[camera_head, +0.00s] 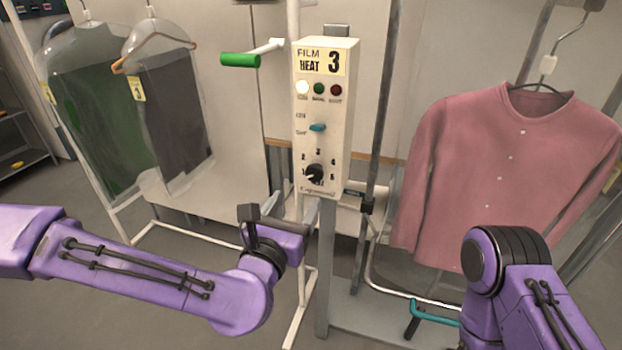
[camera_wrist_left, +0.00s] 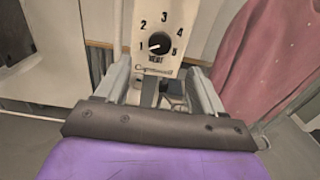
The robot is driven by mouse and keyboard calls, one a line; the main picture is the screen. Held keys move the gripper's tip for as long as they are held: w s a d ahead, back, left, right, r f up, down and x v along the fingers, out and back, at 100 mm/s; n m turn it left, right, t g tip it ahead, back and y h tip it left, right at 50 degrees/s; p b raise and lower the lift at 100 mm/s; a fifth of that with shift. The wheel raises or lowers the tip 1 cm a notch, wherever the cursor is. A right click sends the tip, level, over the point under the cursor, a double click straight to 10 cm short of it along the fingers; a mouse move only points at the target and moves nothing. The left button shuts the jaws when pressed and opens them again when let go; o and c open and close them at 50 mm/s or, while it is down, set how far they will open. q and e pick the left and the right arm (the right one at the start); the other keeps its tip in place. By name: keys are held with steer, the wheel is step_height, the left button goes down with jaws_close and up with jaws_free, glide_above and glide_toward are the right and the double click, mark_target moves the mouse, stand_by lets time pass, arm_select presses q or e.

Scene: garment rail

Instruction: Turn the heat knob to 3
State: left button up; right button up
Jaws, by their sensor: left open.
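The heat knob (camera_head: 315,173) is a round black dial low on the front of a cream control box (camera_head: 321,110). Numbers 1 to 5 run around it, with 3 at the top. In the wrist view the knob (camera_wrist_left: 160,44) has its white pointer towards the 1, at the left. My left gripper (camera_head: 308,213) is below the box, its fingers partly hidden behind my wrist. In the wrist view the gripper (camera_wrist_left: 162,82) is open and empty, its two fingers apart below the knob and not touching it. My right arm shows at lower right, its gripper out of view.
The box has a "FILM HEAT 3" label (camera_head: 321,61), lamps and a teal switch (camera_head: 318,127). A green-handled lever (camera_head: 240,60) sticks out left. Bagged dark garments (camera_head: 175,105) hang left, a pink cardigan (camera_head: 505,170) right. A grey post (camera_head: 326,270) stands under the box.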

mark_target(314, 175)
arm_select(q)
steer(key=p+x, duration=0.3)
steer(key=x, duration=0.5)
steer(key=shift+w+d+f, duration=0.15)
steer(key=shift+w, duration=0.2)
steer(key=shift+w+d+f, duration=0.15)
steer(key=shift+w, duration=0.4)
steer(key=c, duration=1)
